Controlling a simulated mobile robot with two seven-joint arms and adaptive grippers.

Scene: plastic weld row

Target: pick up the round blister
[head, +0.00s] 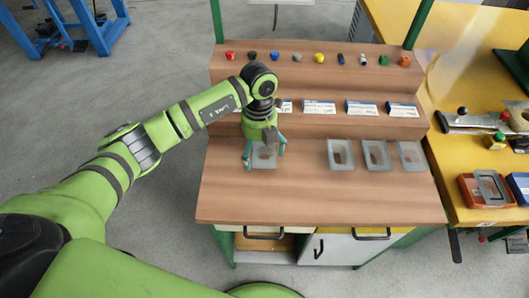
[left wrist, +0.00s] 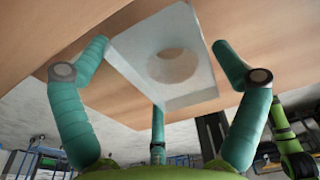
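The round blister is a clear grey tray with a round recess; it sits on the wooden worktop under my left gripper (head: 264,150) in the head view. In the left wrist view the blister (left wrist: 135,45) lies between the spread fingers of that gripper (left wrist: 160,62). The teal fingers stand around its sides, close to its edges; I cannot tell whether any touches it. The gripper is open. In the head view the gripper partly covers the blister (head: 264,163). My right gripper is not in view.
Three more grey blisters (head: 341,154) (head: 376,154) (head: 411,155) stand in a row to the right on the worktop (head: 320,205). Printed cards (head: 319,107) lie on the step behind, small coloured parts (head: 319,58) on the upper step. The worktop's front is clear.

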